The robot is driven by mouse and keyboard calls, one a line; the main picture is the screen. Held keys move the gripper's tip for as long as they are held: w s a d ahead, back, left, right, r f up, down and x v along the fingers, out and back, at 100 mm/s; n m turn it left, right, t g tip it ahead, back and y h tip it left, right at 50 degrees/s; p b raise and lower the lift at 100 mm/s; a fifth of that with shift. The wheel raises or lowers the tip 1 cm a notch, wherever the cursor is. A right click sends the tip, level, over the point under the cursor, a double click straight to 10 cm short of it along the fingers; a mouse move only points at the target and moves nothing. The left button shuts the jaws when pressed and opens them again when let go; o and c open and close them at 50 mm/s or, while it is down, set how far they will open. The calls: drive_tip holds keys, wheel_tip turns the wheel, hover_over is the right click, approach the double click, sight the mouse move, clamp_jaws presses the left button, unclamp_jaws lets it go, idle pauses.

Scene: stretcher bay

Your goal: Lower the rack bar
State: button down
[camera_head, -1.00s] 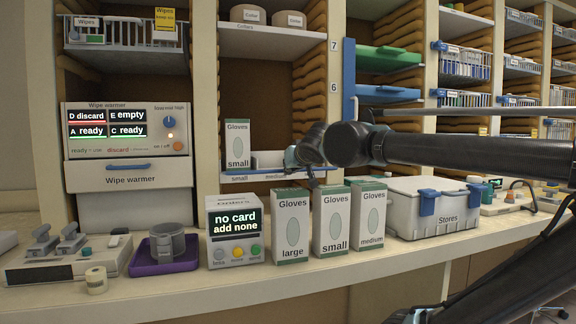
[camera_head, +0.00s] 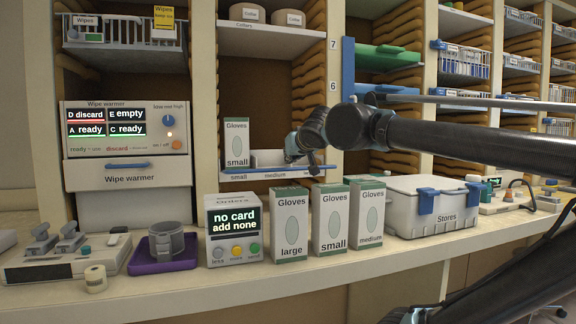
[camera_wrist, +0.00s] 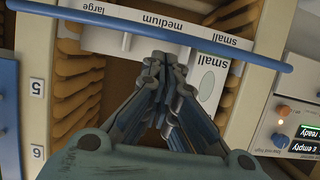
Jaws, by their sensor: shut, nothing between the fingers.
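The rack bar (camera_head: 268,173) is a blue bar along the front of a low shelf labelled small and medium. In the wrist view the bar (camera_wrist: 225,53) crosses the top of the picture at a slant, in front of the white label strip. My gripper (camera_head: 314,168) is near the bar's right end in the head view. In the wrist view my gripper's fingers (camera_wrist: 165,60) are shut and empty, their tips appearing just short of the bar. I cannot tell whether they touch it.
A small gloves box (camera_head: 236,143) stands on the shelf behind the bar. Below, on the counter, are several gloves boxes (camera_head: 330,220), an orders device (camera_head: 234,228) and a Stores bin (camera_head: 432,212). A wipe warmer (camera_head: 128,145) is at left. A vertical blue bar (camera_head: 348,85) stands at right.

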drive_tip(key=s+d+f, duration=0.3)
drive_tip(key=s, duration=0.4)
drive_tip(key=shift+s+f, duration=0.25)
drive_tip(key=shift+s, duration=0.1)
